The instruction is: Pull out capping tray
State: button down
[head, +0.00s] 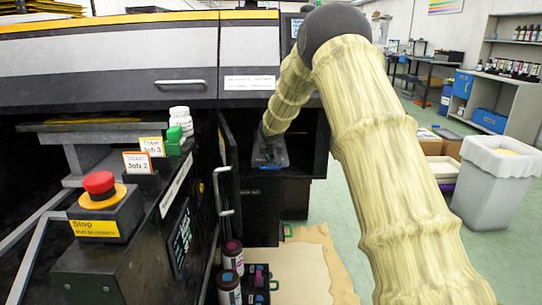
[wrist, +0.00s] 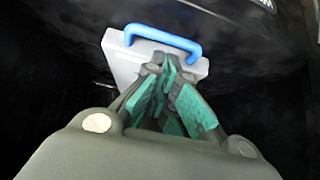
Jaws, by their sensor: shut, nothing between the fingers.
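The capping tray shows in the wrist view as a pale grey piece (wrist: 122,58) with a bright blue handle (wrist: 160,34) arched across its far end. In the head view the tray (head: 281,158) is a small bluish shape inside the dark opening under the machine, partly covered by my arm. My gripper (wrist: 166,66) has green finger pads, and its fingertips come together over the tray, just short of the handle. The fingers are shut and empty, and the handle is outside them. Whether the fingertips touch the tray is unclear.
Dark walls surround the tray. Left of the opening stands an open door with a metal handle (head: 222,190). Ink bottles (head: 232,258) stand below it, by a cardboard sheet (head: 300,275) on the floor. A red stop button (head: 98,184) is at left. A white bin (head: 495,185) stands right.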

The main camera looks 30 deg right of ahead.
jog(key=shift+x, duration=1.95)
jog(key=shift+s, duration=0.1)
